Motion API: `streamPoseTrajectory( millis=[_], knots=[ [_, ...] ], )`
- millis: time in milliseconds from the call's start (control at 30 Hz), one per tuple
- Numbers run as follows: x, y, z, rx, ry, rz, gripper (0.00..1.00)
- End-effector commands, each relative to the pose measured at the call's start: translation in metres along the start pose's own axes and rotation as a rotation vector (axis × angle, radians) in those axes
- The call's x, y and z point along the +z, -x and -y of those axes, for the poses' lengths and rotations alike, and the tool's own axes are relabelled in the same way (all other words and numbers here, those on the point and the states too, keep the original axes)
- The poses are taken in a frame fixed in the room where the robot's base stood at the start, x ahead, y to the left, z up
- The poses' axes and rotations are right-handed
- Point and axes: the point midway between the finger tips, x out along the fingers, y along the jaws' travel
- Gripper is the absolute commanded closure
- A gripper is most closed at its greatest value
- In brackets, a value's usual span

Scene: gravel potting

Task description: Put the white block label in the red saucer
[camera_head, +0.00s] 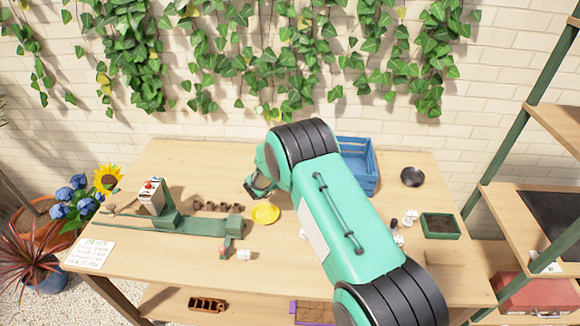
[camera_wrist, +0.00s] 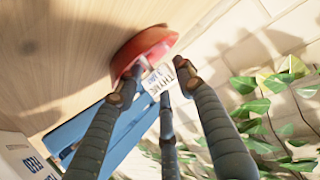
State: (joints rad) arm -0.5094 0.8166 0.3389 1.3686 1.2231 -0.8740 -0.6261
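The white block label (camera_wrist: 157,82), with dark lettering and some blue, is between the fingertips of my gripper (camera_wrist: 157,80) in the wrist view. The fingers appear closed on it. The red saucer (camera_wrist: 148,42) is just beyond the fingertips, and the label overlaps its near rim in the picture. I cannot tell whether they touch. In the head view my gripper (camera_head: 256,187) is over the back middle of the table, partly hidden by my arm. The red saucer and the held label are hidden there.
A yellow saucer (camera_head: 265,214) lies near my gripper. A blue crate (camera_head: 359,160) stands behind my arm; a black saucer (camera_head: 412,177) and green tray (camera_head: 440,226) are right. A green stand (camera_head: 185,224) is left. A white lettered thing (camera_wrist: 22,155) shows in the wrist view.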

Motion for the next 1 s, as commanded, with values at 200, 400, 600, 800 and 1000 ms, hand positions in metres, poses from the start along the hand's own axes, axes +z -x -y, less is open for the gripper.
streamPoseTrajectory(
  millis=[200,400,600,800,1000],
  knots=[
    [-0.003,0.004,0.000,-0.001,0.000,0.000,0.62],
    [-0.004,0.022,0.001,-0.001,0.000,-0.001,0.62],
    [-0.004,0.053,0.001,-0.001,0.001,0.001,0.62],
    [-0.004,0.086,0.001,-0.002,0.001,0.000,0.62],
    [-0.003,0.111,0.000,0.000,0.001,0.000,0.62]
  ],
)
